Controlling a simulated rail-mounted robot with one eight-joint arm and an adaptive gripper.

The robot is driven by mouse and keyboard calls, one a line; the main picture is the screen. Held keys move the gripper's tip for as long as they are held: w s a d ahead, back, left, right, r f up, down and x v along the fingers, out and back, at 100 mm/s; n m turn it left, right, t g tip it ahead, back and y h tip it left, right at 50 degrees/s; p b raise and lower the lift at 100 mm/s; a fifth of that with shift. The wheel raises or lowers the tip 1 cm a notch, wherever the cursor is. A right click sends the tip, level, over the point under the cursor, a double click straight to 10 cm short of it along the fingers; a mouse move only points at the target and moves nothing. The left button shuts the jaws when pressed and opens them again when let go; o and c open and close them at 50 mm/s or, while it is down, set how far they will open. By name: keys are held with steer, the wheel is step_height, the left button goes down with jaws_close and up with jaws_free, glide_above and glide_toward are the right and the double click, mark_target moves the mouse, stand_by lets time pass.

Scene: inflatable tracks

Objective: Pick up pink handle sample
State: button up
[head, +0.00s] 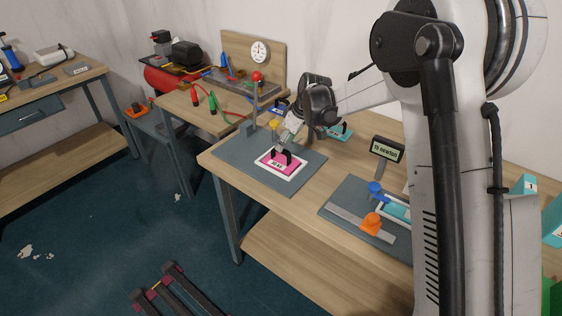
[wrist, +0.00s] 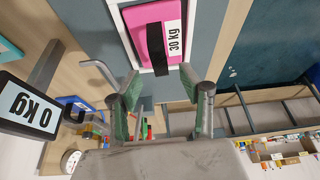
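The pink handle sample (head: 294,167) lies in a white-bordered spot on a grey mat (head: 235,160) on the wooden table. It is a flat pink block with a black handle and a white label. In the wrist view the pink handle sample (wrist: 140,38) is at the top centre, and its label reads 30 kg. My gripper (head: 284,146) is just above the sample in the head view. In the wrist view my gripper (wrist: 159,76) is open, its two green-padded fingers apart with nothing between them. The fingertips point toward the sample; whether they touch it I cannot tell.
A display reading 0 kg (wrist: 30,106) stands at the left in the wrist view. A second mat (head: 335,205) with orange (head: 371,222) and blue (head: 376,189) knobs lies nearer to me, beside a 10 newton display (head: 388,150). Another bench with a dial gauge (head: 260,51) stands behind.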

mark_target(281, 157)
steer(key=shift+p+x, duration=0.3)
steer(key=shift+x, duration=2.25)
jaws_close()
